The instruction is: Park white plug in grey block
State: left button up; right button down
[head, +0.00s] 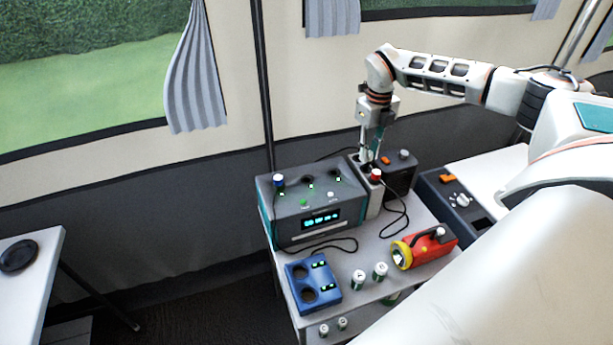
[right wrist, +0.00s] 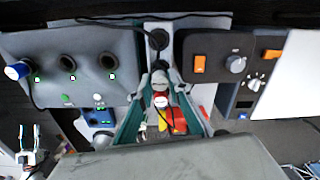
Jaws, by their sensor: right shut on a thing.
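My right gripper (head: 368,160) points down over the grey block (head: 373,207). In the right wrist view its teal fingers (right wrist: 160,84) are closed around the white plug (right wrist: 160,77). The plug is mostly hidden by the fingers in the head view. The gripper tips are at the top of the block; I cannot tell whether the plug is seated. A red-topped plug (head: 376,174) stands in the block right in front of the fingers. A dark hole (right wrist: 158,40) shows behind them. My left gripper (right wrist: 30,138) shows small in the right wrist view, with its fingers apart and empty.
A grey unit with a lit display (head: 321,218) and a blue plug (head: 278,180) stands left of the block. A dark box with an orange switch (head: 399,175) is at the right. A blue charger (head: 313,283), small cans (head: 358,280) and a red torch (head: 425,248) lie in front. Black cables cross the table.

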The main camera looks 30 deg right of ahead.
jog(key=shift+f, duration=1.35)
dwell(0.9)
jog(key=c, duration=1.8)
grip_release()
jog(key=shift+o, duration=1.2)
jog(key=shift+r, duration=0.1)
jog(key=shift+r, duration=3.4)
